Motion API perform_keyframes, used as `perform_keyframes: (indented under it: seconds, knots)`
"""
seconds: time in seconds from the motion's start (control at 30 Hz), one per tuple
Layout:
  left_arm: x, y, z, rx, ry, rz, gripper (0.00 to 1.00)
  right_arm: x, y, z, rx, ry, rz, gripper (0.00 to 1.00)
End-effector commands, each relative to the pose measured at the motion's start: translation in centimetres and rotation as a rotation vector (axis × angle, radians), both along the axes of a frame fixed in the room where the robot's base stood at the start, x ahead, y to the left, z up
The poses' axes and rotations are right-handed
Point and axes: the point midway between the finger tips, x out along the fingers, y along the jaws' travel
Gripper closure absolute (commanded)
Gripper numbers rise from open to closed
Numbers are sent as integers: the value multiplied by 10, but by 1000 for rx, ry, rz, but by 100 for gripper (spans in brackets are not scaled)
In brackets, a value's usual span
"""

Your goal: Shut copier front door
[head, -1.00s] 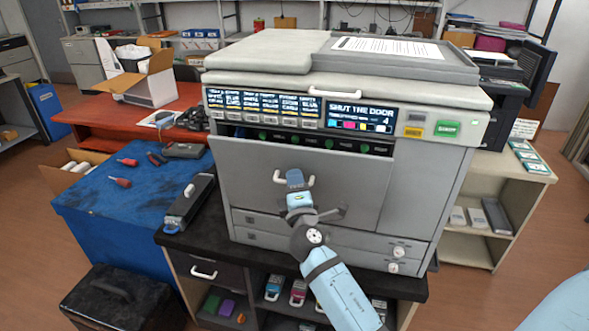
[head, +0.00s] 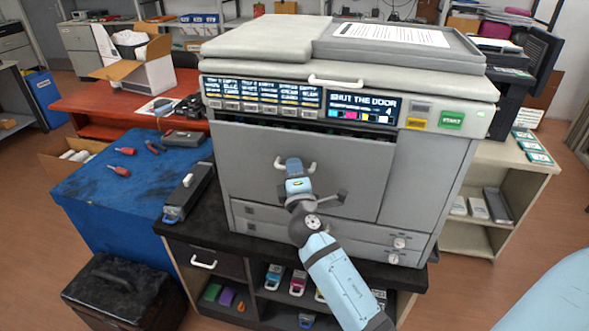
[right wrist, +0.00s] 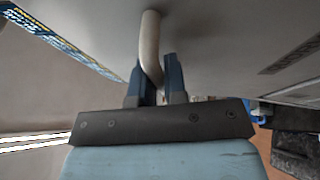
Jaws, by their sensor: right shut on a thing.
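The copier (head: 430,185) stands on a black-topped cabinet, its display reading "SHUT THE DOOR". Its grey front door (head: 245,165) is nearly upright, with a narrow dark gap along its top edge. My right gripper (head: 294,165) is at the middle of the door, shut on the white door handle (head: 309,168). In the right wrist view the handle (right wrist: 150,45) runs between the two blue fingers of the gripper (right wrist: 158,80). My left gripper is not in view; only a pale blue piece shows at the lower right edge.
A dark grey cartridge (head: 188,190) lies on the cabinet top (head: 225,240) left of the copier. A blue workbench (head: 90,195) with red-handled tools stands at left. A black box (head: 120,290) sits on the floor. A shelf unit (head: 520,180) stands at right.

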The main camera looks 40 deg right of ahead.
Motion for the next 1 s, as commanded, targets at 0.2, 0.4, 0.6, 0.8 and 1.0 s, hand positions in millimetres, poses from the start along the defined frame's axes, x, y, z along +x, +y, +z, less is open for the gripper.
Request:
perform_keyframes:
  seconds: [0.2, 0.4, 0.6, 0.8, 1.0]
  knots:
    - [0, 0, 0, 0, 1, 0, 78, 13, -16, 6, -3, -2, -2, 100]
    - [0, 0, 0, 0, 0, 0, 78, 14, -17, 5, -2, 0, -1, 100]
    - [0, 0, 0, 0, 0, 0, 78, 14, -16, 5, -1, 0, 0, 62]
    - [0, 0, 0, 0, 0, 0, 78, 14, -16, 5, -1, 0, 0, 62]
    - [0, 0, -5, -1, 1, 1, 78, 3, -10, -1, 0, 1, 0, 62]
